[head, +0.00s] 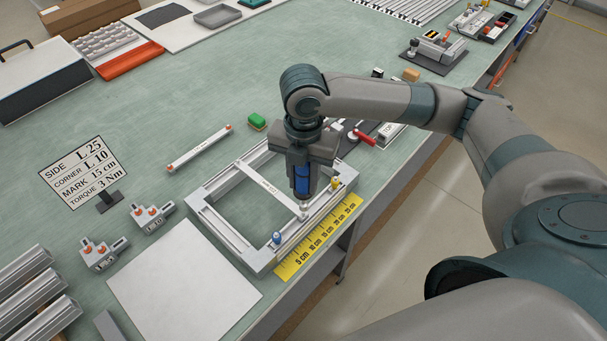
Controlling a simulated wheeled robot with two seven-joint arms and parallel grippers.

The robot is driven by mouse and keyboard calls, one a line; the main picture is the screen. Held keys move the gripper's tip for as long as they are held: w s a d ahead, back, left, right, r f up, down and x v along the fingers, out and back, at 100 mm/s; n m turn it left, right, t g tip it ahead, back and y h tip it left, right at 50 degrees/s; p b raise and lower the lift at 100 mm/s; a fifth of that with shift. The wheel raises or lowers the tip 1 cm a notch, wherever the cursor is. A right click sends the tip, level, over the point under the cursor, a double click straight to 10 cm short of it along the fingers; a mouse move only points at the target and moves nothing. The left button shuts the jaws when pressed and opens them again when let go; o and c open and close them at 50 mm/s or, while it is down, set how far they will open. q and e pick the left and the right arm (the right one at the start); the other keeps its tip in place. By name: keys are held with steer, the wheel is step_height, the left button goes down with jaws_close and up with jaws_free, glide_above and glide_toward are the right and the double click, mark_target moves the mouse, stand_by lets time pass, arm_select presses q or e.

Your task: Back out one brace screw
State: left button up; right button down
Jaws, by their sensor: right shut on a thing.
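My right gripper (303,172) points down and is shut on a blue driver (302,187). The driver stands upright, with its tip at the near right end of the brace (268,187); the screw there is hidden or too small to make out. The brace is a pale bar lying across the aluminium frame (222,237) on the bench. I cannot tell whether the tip touches a screw. My left gripper is not in view.
A yellow ruler (319,237) lies along the frame's near side. A blue knob (277,238) and a yellow knob (335,184) stand on that rail.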

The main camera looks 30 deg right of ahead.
mark_target(304, 191)
steer(key=shift+f, duration=0.35)
steer(key=shift+p, duration=0.85)
stand_by(1.2)
steer(key=shift+f+b, duration=0.5)
steer(key=shift+f, duration=0.7)
stand_by(0.7)
steer(key=shift+s+f, duration=0.15)
steer(key=shift+s, duration=0.05)
stand_by(1.3)
steer(key=shift+w+r+p, duration=0.15)
steer(key=shift+r+p, duration=1.35)
steer(key=shift+p, duration=0.1)
steer(key=shift+r+p, duration=0.5)
steer(key=shift+r, duration=0.6)
steer(key=shift+w, duration=0.1)
